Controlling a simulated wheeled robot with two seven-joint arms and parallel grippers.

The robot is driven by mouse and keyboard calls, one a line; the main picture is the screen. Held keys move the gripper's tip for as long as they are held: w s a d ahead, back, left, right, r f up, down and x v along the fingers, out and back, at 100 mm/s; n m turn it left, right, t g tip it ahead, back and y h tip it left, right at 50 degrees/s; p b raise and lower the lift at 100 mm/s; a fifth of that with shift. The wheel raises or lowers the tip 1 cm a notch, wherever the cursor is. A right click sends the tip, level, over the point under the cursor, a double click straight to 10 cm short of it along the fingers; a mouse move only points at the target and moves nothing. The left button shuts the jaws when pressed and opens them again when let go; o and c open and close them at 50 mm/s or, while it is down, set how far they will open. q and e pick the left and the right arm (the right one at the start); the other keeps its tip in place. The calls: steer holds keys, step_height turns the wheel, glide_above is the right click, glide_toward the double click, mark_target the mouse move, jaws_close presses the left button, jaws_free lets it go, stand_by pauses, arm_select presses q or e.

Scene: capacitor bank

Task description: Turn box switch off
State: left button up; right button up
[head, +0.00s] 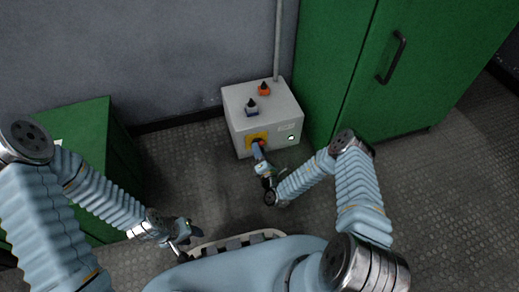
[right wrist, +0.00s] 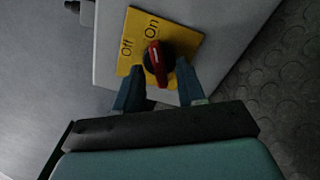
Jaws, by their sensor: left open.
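The grey switch box (head: 240,140) stands on the floor against the wall. Its front carries a yellow plate (right wrist: 185,42) marked "Off" and "On", with a red switch handle (right wrist: 154,57) on a dark round base. The handle's upper end points towards "On". My right gripper (right wrist: 160,78) is at the switch, its two fingers apart, one on each side of the knob's lower part; I cannot tell whether they touch it. In the head view, my right gripper (head: 259,152) hides most of the switch. My left gripper (head: 196,230) is open and empty, away from the box.
Two small knobs, one dark (head: 251,107) and one orange (head: 264,90), sit on the box top. A grey pipe (head: 278,40) rises behind it. A tall green cabinet (head: 420,60) stands close on the right, a low green cabinet (head: 75,135) on the left. Floor between is clear.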

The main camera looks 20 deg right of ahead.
jaws_close()
stand_by(0.3)
steer(key=shift+s+d+f+n+p, duration=0.1)
steer(key=shift+n+p, duration=1.55)
steer(key=shift+n, duration=1.3)
steer(key=shift+d+n+p, duration=0.1)
steer(key=shift+n+p, duration=1.55)
steer(key=shift+n, duration=1.3)
